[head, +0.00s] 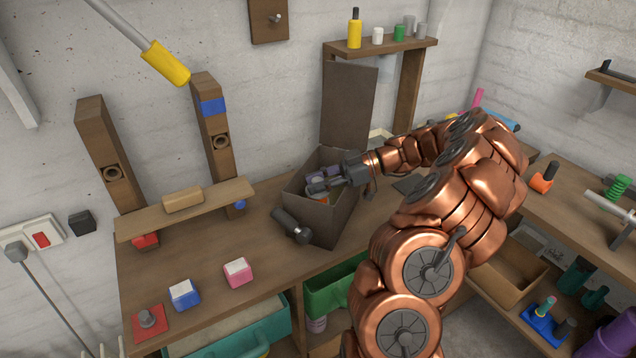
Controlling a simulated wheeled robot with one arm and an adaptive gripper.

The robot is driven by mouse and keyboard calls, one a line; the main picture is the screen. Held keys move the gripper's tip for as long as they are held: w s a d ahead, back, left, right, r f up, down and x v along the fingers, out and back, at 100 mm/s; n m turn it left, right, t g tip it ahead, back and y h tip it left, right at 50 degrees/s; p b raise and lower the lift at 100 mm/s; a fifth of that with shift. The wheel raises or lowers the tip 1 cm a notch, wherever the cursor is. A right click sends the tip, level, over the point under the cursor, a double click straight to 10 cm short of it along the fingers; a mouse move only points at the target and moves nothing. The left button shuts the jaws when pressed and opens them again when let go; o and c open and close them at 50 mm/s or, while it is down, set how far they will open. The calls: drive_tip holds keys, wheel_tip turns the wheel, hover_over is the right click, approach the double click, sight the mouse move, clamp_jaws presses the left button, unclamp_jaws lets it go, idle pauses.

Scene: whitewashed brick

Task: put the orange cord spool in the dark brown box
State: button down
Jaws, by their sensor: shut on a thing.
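The dark brown box (322,222) stands open on the workbench, its tall lid (347,108) raised at the back. My gripper (318,186) reaches in from the right, its fingers over the box opening. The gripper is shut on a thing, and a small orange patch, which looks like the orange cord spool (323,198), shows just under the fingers. Most of the spool is hidden by the fingers and the box wall. Something purple and pale (317,176) also shows inside the box, partly covered by the gripper.
A dark cylindrical tool (292,226) lies against the box's left front. A small shelf (385,46) stands behind the lid. Another bench (580,205) is at right.

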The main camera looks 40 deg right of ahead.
drive_tip(key=c, duration=0.9)
unclamp_jaws()
drive_tip(key=shift+r, duration=0.1)
drive_tip(key=r+p, duration=0.1)
drive_tip(key=p, duration=0.2)
drive_tip(key=shift+r, duration=0.25)
drive_tip(key=b+v, duration=0.2)
drive_tip(key=v, duration=0.9)
drive_tip(key=shift+s+d, duration=0.2)
drive_tip(key=shift+d, duration=0.15)
drive_tip(key=shift+d, duration=0.1)
